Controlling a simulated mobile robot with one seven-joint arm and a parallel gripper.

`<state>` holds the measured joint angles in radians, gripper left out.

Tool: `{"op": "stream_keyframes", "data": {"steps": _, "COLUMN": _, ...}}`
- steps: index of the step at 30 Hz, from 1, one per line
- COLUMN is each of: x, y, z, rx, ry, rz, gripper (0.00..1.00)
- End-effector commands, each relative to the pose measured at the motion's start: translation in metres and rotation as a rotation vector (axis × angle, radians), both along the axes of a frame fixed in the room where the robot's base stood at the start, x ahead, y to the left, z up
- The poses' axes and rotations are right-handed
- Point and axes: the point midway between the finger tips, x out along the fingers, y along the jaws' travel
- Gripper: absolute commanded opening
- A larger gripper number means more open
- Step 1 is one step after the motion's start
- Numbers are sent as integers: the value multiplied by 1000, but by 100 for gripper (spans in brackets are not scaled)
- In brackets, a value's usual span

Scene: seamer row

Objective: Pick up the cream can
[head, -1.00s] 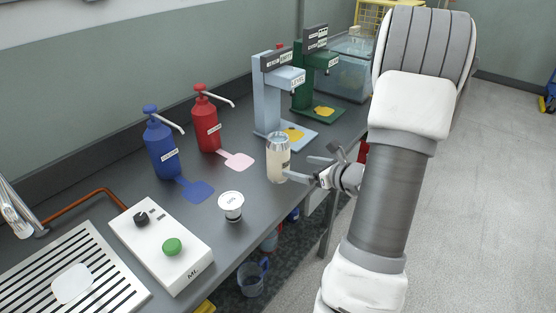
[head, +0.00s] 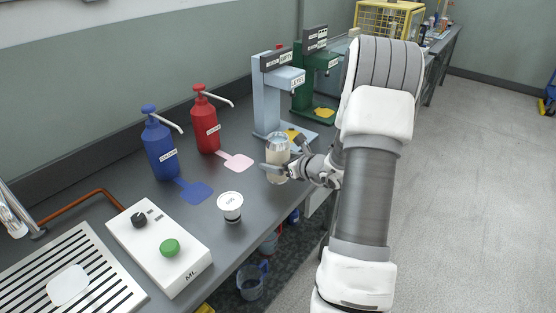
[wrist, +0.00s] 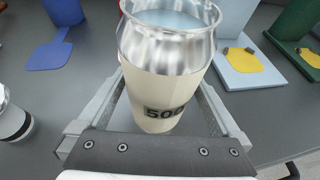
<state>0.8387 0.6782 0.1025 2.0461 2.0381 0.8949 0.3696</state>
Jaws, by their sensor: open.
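The cream can (head: 278,157) stands upright on the grey bench, near its front edge. It has a cream body, a silver shoulder and an open top. In the wrist view the can (wrist: 168,75) carries a "500" label and shows something pale blue inside its mouth. My gripper (head: 284,163) is open, with one finger on each side of the can. In the wrist view the can stands between the open fingers of the gripper (wrist: 165,105). Whether either finger touches it I cannot tell.
A light-blue stand (head: 268,100) and green stand (head: 307,85) are close behind the can. A white button box (head: 160,243) lies front left.

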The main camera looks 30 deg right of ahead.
Motion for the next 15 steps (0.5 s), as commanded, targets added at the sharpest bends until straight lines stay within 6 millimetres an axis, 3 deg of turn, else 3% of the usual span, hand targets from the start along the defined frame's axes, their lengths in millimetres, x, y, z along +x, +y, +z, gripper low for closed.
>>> {"op": "stream_keyframes", "data": {"steps": 3, "x": 0, "y": 0, "z": 0, "rx": 0, "ry": 0, "rz": 0, "gripper": 100}}
{"op": "stream_keyframes", "data": {"steps": 15, "x": -1, "y": 0, "z": 0, "rx": 0, "ry": 0, "rz": 0, "gripper": 28}}
